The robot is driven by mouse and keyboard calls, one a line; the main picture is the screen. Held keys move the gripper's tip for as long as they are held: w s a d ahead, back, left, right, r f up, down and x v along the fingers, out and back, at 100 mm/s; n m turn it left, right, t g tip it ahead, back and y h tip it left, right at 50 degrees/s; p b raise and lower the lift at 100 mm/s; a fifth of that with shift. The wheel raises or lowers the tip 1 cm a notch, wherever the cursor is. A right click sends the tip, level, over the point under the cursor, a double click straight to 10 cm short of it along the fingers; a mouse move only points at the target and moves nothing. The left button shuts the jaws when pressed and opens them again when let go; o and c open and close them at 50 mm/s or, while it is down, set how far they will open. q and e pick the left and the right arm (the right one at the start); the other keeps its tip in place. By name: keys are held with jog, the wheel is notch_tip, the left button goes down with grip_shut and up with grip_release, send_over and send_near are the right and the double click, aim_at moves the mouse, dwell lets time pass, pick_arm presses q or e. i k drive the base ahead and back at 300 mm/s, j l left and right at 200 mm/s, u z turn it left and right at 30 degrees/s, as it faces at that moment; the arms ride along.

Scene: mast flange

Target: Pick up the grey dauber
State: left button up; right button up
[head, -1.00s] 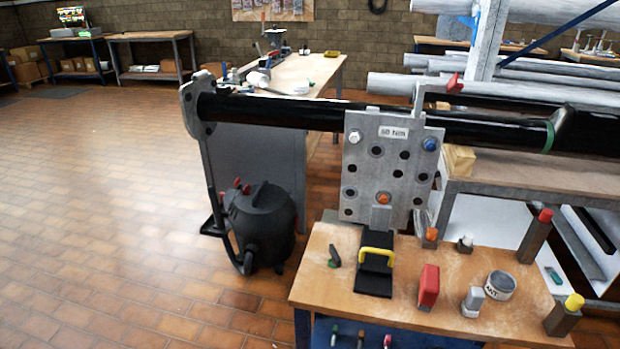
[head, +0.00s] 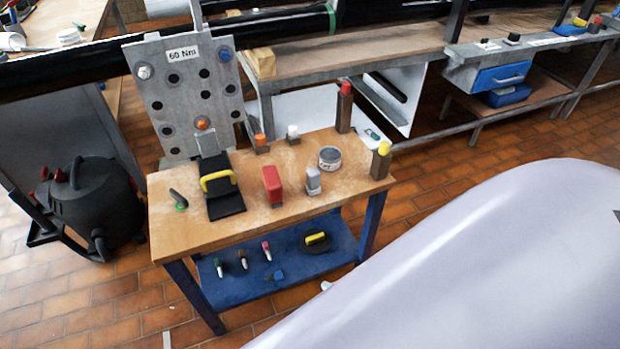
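The grey dauber (head: 313,183) appears to be the small, light grey, block-like piece with a narrower top. It stands upright on the wooden top of the small bench (head: 225,239), to the right of a red block-like piece (head: 272,186) and in front of a round grey tin (head: 330,158). Nothing touches it that I can see. Neither of my grippers is in view.
A black pad with a yellow handle (head: 218,183) lies left of the red piece. Posts with a red cap (head: 345,108) and a yellow cap (head: 381,161) stand along the right side. A drilled flange plate (head: 187,95) rises behind. A large pale smooth surface hides the lower right.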

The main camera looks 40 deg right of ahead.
aim_at(313, 176)
jog(key=z, duration=1.25)
